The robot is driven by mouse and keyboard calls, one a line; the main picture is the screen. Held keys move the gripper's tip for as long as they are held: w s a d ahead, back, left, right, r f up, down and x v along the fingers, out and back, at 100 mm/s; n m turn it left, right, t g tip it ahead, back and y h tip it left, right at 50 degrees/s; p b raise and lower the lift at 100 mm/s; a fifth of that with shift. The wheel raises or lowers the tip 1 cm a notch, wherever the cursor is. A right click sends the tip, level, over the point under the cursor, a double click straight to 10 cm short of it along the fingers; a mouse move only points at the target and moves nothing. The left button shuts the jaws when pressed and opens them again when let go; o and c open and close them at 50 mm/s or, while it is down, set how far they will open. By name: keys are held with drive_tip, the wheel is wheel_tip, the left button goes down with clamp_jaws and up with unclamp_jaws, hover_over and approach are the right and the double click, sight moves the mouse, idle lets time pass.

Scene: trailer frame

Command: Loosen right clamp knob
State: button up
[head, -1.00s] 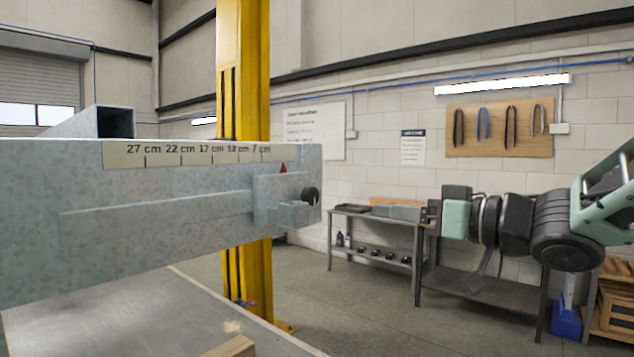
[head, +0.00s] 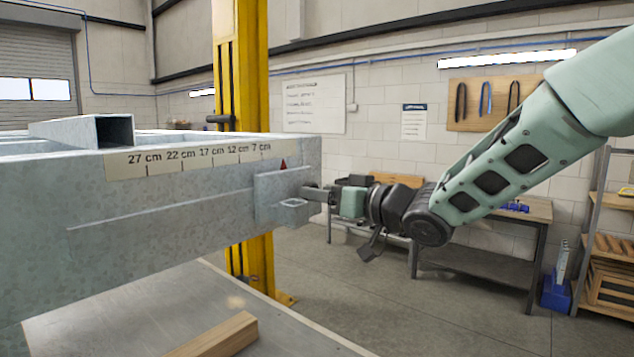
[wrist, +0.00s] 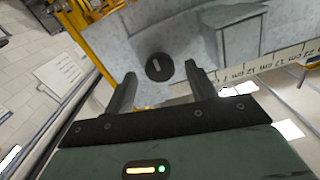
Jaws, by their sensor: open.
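The right clamp knob (wrist: 159,67) is a round black disc with a pale slot on the clamp's grey face in the wrist view. My gripper (wrist: 160,72) is open, with one dark finger on each side of the knob and a visible gap on both sides. In the head view, my gripper (head: 319,193) points left at the clamp bracket (head: 284,190) on the end of the grey trailer frame (head: 150,195), and its fingers hide most or all of the knob. I cannot tell whether the fingertips reach past the knob's front.
A scale label (head: 195,157) and red arrow (head: 283,163) lie above the clamp. A yellow post (head: 240,80) stands behind the frame. A wooden block (head: 215,338) lies on the table below. Workbenches (head: 475,275) stand behind my arm.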

drive_tip(key=shift+x, duration=0.8)
drive_tip(key=c, duration=1)
